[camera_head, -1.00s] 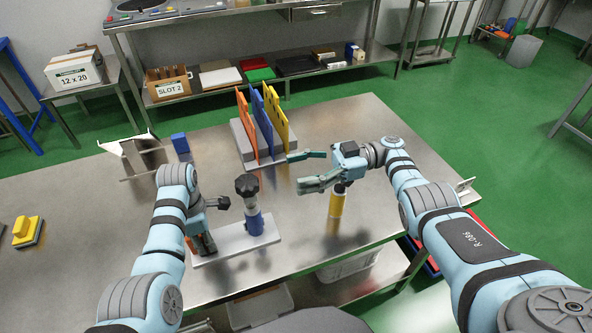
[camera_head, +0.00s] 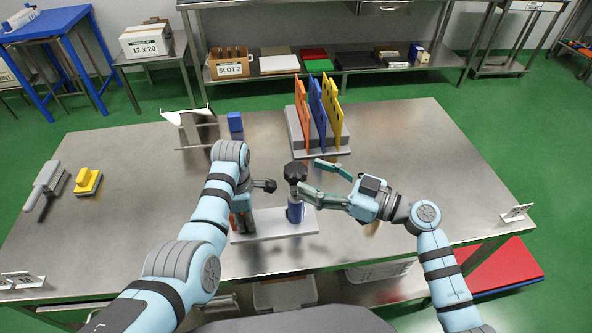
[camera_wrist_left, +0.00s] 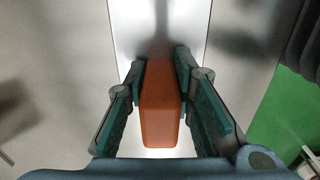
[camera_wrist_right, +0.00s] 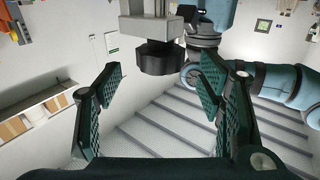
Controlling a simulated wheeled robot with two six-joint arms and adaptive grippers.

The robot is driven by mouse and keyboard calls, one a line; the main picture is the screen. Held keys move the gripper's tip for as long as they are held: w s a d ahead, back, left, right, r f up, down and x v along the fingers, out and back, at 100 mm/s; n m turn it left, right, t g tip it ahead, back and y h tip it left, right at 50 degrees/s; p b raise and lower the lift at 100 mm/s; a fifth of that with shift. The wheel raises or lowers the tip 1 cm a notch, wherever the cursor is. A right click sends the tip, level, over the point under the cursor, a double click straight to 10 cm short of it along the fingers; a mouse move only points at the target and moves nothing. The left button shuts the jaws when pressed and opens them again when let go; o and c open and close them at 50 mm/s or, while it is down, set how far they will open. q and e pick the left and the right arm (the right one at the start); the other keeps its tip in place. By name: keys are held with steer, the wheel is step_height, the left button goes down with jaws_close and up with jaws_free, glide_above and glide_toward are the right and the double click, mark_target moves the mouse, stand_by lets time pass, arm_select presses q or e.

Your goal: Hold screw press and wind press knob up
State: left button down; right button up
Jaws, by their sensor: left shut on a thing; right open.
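The screw press stands near the table's front edge, with a white base plate (camera_head: 272,226), a blue post (camera_head: 295,211) and a black lobed knob (camera_head: 295,172) on top. My left gripper (camera_head: 241,216) is shut on the press's orange handle (camera_wrist_left: 160,105), which sits between both fingers in the left wrist view. My right gripper (camera_head: 309,177) is open beside the knob, its fingers reaching toward it from the right. In the right wrist view the knob (camera_wrist_right: 152,58) lies ahead between the spread fingers, apart from the pads.
A grey rack (camera_head: 325,150) holds orange, blue and yellow boards behind the press. A metal stand (camera_head: 196,131) and a blue block (camera_head: 235,122) are at back left. The table's right side is mostly clear.

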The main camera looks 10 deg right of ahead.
mark_target(296, 169)
steer(key=x, duration=0.5)
steer(key=c, duration=1.2)
steer(key=shift+o, duration=0.2)
steer(key=shift+n+g, duration=0.3)
steer(key=shift+g, duration=0.1)
steer(key=n+g+y, duration=0.1)
steer(key=n+g, duration=0.1)
steer(key=g, duration=0.1)
steer(key=n+g+y, duration=0.1)
steer(key=n+g, duration=0.1)
steer(key=g, duration=0.1)
steer(key=shift+f+y, duration=0.1)
steer(key=shift+y, duration=0.3)
steer(key=shift+n+g, duration=0.7)
steer(key=shift+g, duration=0.6)
steer(key=o, duration=1.2)
steer(key=shift+c, duration=0.2)
